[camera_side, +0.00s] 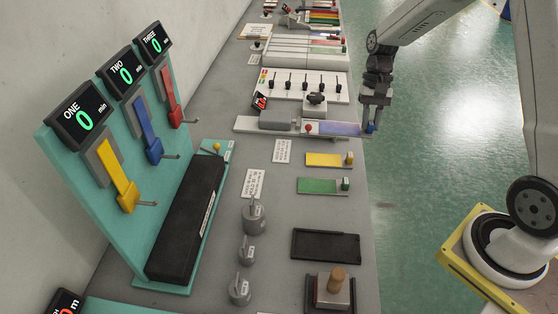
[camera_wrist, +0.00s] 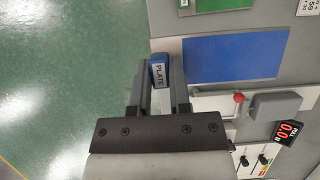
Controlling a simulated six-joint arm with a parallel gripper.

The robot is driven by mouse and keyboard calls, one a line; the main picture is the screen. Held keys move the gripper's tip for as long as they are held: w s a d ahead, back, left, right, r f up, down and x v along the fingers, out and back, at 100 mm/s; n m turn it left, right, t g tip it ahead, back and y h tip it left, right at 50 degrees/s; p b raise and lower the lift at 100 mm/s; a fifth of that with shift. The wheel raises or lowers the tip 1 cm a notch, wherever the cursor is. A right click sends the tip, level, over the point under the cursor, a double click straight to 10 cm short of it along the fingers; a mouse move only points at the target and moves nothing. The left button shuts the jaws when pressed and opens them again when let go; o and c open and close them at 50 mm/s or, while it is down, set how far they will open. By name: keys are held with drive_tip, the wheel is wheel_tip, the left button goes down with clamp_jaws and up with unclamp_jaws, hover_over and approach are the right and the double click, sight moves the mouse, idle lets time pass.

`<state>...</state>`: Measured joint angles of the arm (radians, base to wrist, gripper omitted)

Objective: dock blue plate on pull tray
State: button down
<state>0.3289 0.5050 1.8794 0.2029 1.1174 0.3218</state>
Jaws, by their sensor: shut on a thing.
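The blue plate (camera_side: 339,129) is a thin flat sheet with a small blue end block. My gripper (camera_side: 372,110) is shut on that block, marked PLATE in the wrist view (camera_wrist: 159,73), with a finger on each side. The sheet (camera_wrist: 230,57) extends right from the fingers there. In the side view the plate overlaps the right end of the long pale tray (camera_side: 247,124), which has a red knob (camera_side: 308,127) and a grey block (camera_side: 278,119). In the wrist view the tray (camera_wrist: 211,103) shows beside the plate. Whether they touch is unclear.
A yellow plate (camera_side: 323,160) and a green plate (camera_side: 317,186) lie nearer on the bench. A panel with black sliders (camera_side: 300,85) stands behind the tray. A small red readout (camera_wrist: 288,131) stands beside the tray. Green floor (camera_side: 430,130) lies beyond the bench edge.

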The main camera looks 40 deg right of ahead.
drive_tip(key=d, duration=0.5)
drive_tip(key=shift+w+r, duration=0.35)
drive_tip(key=shift+w, duration=0.05)
drive_tip(key=shift+w+d, duration=0.1)
drive_tip(key=w+d+f, duration=0.1)
drive_tip(key=w+f, duration=0.1)
drive_tip(key=w, duration=0.2)
drive_tip(key=w+d+f, duration=0.1)
drive_tip(key=w+f, duration=0.2)
drive_tip(key=w+d+f, duration=0.1)
drive_tip(key=w+f, duration=0.2)
drive_tip(key=w, duration=0.1)
drive_tip(key=shift+w+d, duration=0.15)
drive_tip(key=shift+w, duration=0.15)
drive_tip(key=shift+w+d+f, duration=0.2)
drive_tip(key=shift+w+f, duration=0.4)
drive_tip(key=shift+f, duration=0.15)
drive_tip(key=shift+w+f, duration=0.1)
drive_tip(key=shift+w+f, duration=0.1)
drive_tip(key=shift+f, duration=1.55)
